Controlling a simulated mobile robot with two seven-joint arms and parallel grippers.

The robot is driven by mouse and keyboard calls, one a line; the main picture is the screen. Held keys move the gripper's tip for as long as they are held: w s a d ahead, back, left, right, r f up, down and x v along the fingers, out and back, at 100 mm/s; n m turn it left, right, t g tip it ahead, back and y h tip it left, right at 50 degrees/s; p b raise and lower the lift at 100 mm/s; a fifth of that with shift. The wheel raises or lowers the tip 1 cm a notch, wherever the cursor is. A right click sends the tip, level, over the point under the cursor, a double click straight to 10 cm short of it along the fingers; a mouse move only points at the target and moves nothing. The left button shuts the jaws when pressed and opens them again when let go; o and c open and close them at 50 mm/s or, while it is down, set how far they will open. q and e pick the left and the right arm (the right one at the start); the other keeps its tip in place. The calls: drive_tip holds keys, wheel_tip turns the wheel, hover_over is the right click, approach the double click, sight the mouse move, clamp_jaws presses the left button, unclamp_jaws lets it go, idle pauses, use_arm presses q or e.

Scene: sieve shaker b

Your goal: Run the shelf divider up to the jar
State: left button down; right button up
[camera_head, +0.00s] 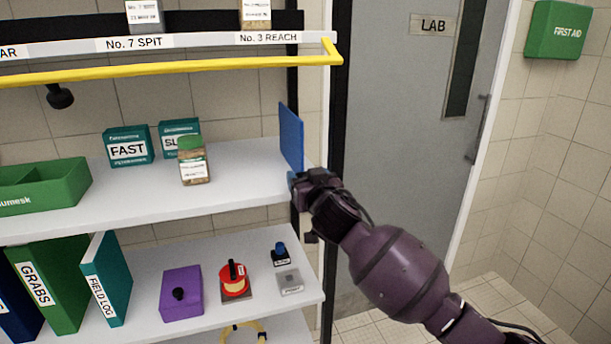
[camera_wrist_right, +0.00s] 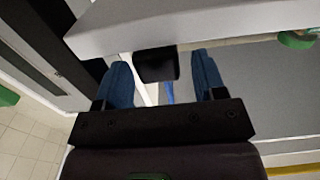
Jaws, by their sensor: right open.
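The blue shelf divider (camera_head: 291,136) stands upright at the right end of the upper white shelf. The jar (camera_head: 194,168), with a green lid and a white label, stands on the same shelf to its left, with bare shelf between them. My right gripper (camera_head: 298,180) is at the divider's lower front edge, by the shelf's right end. In the right wrist view its blue fingers (camera_wrist_right: 160,80) are apart, with a black block (camera_wrist_right: 156,66) and a thin blue strip showing between them. Whether they touch is unclear. My left gripper is out of view.
Teal boxes (camera_head: 128,146) stand behind the jar, and a green tray (camera_head: 55,186) is at the left. The lower shelf holds binders (camera_head: 107,280), a purple box (camera_head: 181,295) and small devices. A yellow rail (camera_head: 170,67) crosses above. A grey door (camera_head: 410,130) is at the right.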

drive_tip(key=shift+w+a, duration=0.2)
drive_tip(key=shift+w, duration=0.35)
clamp_jaws()
